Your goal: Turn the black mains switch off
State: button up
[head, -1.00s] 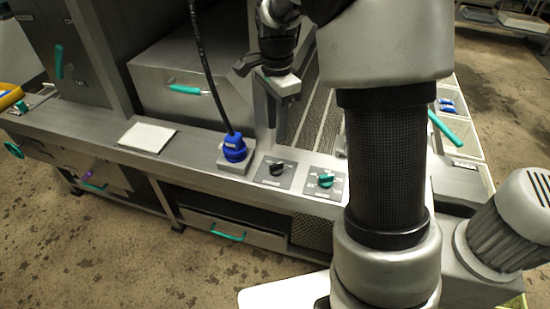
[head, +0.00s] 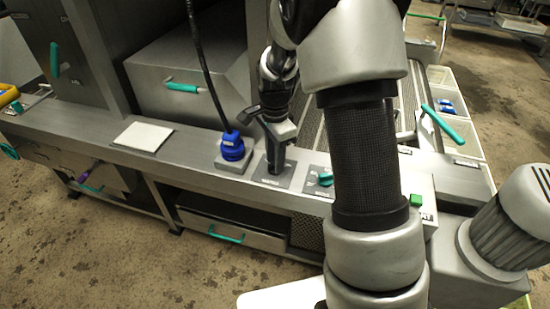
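The black mains switch sits on a grey square plate (head: 264,177) on the steel ledge, right of the blue plug. Its knob is mostly hidden behind my gripper. My gripper (head: 275,166) points down directly over this plate, with its tips at or just above the knob. I cannot tell whether the fingers touch or hold the knob, or how far apart they are.
The blue plug (head: 233,146) with its black cable stands close left of my gripper. A teal rotary switch (head: 325,179) is close on the right, partly behind my arm. A green button (head: 416,200) is further right. A white pad (head: 143,136) lies left.

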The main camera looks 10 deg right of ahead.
grip_shut()
jog(key=shift+n, duration=0.4)
jog(key=n, duration=0.2)
jog(key=shift+n+p, duration=0.4)
jog(key=n, duration=0.3)
jog(key=shift+n+p, duration=0.3)
jog(key=n+p, duration=0.1)
jog(key=n, duration=0.9)
jog(key=shift+p, duration=0.4)
jog(key=shift+n, duration=0.5)
